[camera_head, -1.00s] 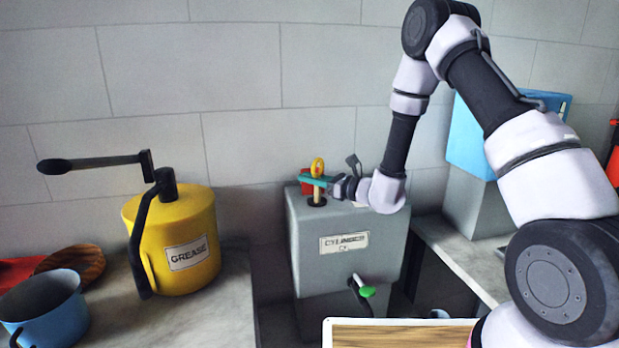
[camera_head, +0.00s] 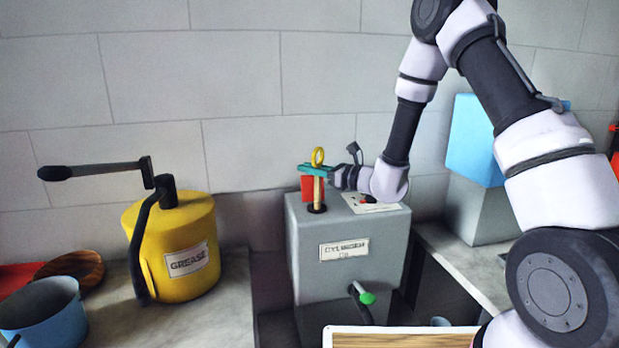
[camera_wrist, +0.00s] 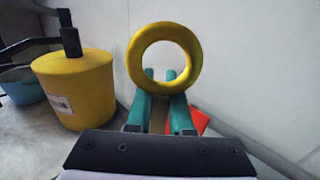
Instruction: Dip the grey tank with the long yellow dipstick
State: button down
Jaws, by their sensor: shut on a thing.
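The grey tank (camera_head: 348,252), labelled for cylinder oil, stands in the middle of the head view. A dark round hole is in its top near the left front. The long yellow dipstick (camera_head: 318,157) stands upright over that hole, its ring on top and its pale shaft reaching down into the hole. My gripper (camera_head: 312,170), with teal fingers, is shut on the dipstick just below the ring. In the wrist view the yellow ring (camera_wrist: 165,58) stands above the teal fingers. How deep the lower end reaches is hidden inside the tank.
A yellow grease pot (camera_head: 178,245) with a black crank stands at left, beside a blue pot (camera_head: 45,318). A red thing (camera_head: 308,192) is behind the dipstick. A green-ended tap (camera_head: 366,298) sticks out of the tank's front. A blue box (camera_head: 478,140) stands at right.

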notch_tip(320, 180, up, 29)
dwell(2.2)
jog(key=shift+f, duration=0.15)
